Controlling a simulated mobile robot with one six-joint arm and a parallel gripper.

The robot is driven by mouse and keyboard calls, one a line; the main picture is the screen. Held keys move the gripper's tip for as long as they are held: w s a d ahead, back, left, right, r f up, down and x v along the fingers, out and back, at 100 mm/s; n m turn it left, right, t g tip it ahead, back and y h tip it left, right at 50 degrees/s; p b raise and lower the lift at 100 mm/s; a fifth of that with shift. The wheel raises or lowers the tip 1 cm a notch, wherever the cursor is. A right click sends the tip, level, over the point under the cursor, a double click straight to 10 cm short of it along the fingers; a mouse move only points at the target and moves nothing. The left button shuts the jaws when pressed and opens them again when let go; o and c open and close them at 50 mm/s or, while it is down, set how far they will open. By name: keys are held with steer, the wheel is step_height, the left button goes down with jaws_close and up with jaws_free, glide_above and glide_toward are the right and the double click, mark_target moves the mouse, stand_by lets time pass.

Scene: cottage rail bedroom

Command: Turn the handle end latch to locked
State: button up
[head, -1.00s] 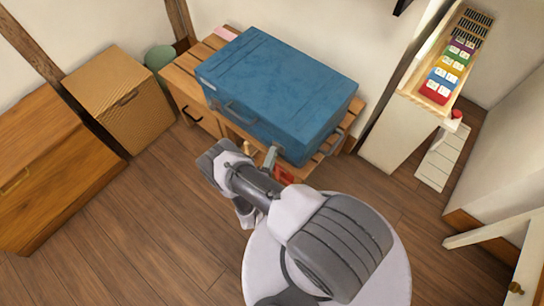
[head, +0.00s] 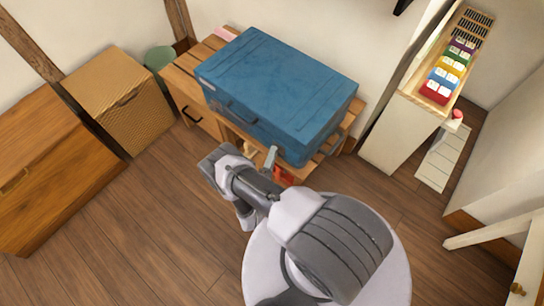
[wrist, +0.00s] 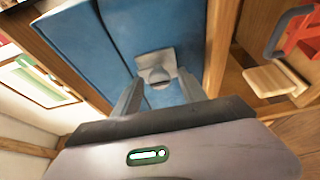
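A blue chest (head: 280,85) lies on a wooden slatted stand, with its lid shut and a dark handle on its front face. In the wrist view, a grey latch (wrist: 155,68) sits on the blue chest wall (wrist: 150,25). My gripper (wrist: 159,80) is open, with one finger on each side of the latch's lower part. I cannot tell whether the fingers touch it. In the head view, a grey finger of my gripper (head: 270,158) shows close to the chest's front, and my arm hides the rest. The latch is not clear there, and its exact setting is hard to read.
The wooden stand (head: 205,50) has slats and a lower shelf. A red object (head: 283,176) is under the chest, close to my gripper. A wicker box (head: 120,100) and wooden cabinet (head: 55,165) stand left. A white shelf (head: 400,130) stands right. The floor at left is clear.

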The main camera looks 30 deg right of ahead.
steer(key=p+v, duration=0.1)
steer(key=v, duration=1.6)
steer(key=shift+s, duration=0.25)
steer(key=shift+a, duration=0.1)
